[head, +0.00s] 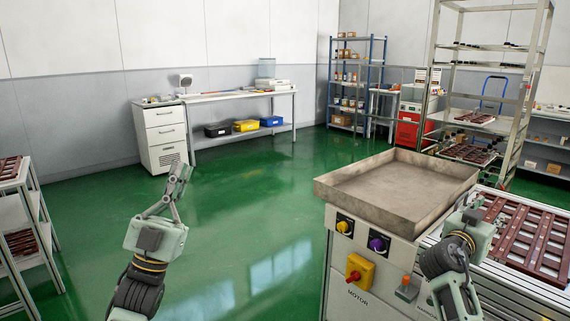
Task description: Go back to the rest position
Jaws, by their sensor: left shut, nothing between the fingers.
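My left gripper (179,172) is raised over the open green floor at left centre. Its fingers are together with nothing between them, and it touches nothing. My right gripper (469,203) is at the right, over the conveyor beside the metal tray's right edge. Its fingers point away from me and are partly hidden by its own body, so I cannot tell whether they are open.
A metal tray (334,190) tops the control cabinet (375,258), which has knobs and a yellow-and-red switch. Brown pot carriers (541,258) lie on the conveyor at right. A rack (40,215) stands at far left. The middle floor is clear.

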